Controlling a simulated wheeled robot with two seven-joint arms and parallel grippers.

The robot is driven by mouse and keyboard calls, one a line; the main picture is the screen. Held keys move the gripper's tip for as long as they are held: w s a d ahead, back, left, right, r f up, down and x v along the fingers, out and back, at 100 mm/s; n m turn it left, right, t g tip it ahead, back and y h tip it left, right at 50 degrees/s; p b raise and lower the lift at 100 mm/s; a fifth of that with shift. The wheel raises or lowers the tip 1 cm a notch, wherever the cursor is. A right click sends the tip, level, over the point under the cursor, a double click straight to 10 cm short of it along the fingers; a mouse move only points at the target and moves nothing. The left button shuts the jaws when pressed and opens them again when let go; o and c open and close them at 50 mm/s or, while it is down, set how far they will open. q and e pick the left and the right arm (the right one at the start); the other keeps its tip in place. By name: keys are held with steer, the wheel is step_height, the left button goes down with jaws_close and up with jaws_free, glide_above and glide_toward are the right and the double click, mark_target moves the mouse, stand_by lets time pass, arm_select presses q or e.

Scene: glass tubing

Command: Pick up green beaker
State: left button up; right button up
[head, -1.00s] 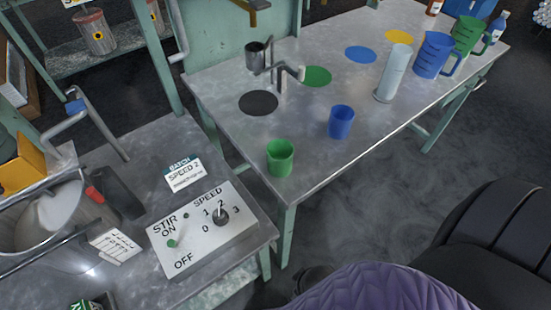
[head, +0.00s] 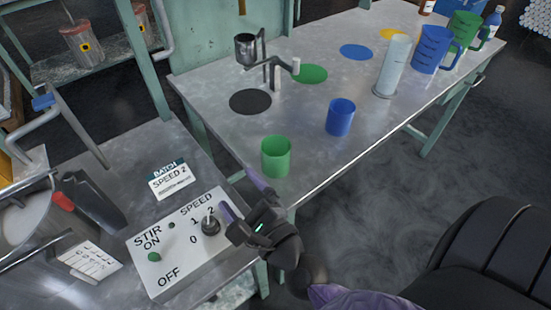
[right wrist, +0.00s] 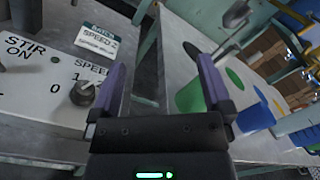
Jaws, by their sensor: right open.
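The green beaker (head: 276,157) stands upright near the front left corner of the metal table. My right gripper (head: 238,192) is open and empty, in front of and below the beaker in the head view, over the edge of the control box. In the right wrist view the green beaker (right wrist: 190,97) shows beyond the right finger, which hides part of it. The two purple fingers of the gripper (right wrist: 160,85) are wide apart with nothing between them. My left gripper is not in view.
The control box (head: 165,268) with its speed knob (head: 211,226) lies close to my right gripper. A blue beaker (head: 340,117) stands right of the green one. A tall clear cylinder (head: 392,66) and large jugs (head: 432,50) stand farther back. A metal stand (head: 275,70) is behind.

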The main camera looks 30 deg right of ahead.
mark_target(274, 139)
steer(key=d+f+m+h, duration=0.1)
steer(key=d+m+h, duration=0.1)
steer(key=m+h, duration=0.1)
steer(key=d+m+g+h, duration=0.1)
steer(key=d+m+h, duration=0.2)
steer(key=m, duration=0.3)
steer(key=d+f+m+g+h, duration=0.1)
steer(key=d+m+h, duration=0.1)
steer(key=m, duration=0.2)
steer(key=shift+s+d+f+m+h, duration=0.2)
steer(key=shift+d+f+m+h, duration=0.1)
steer(key=shift+d+m+h, duration=0.1)
steer(key=x, duration=0.9)
steer(key=shift+d+f, duration=0.2)
steer(key=shift+d, duration=0.15)
steer(key=c, duration=1)
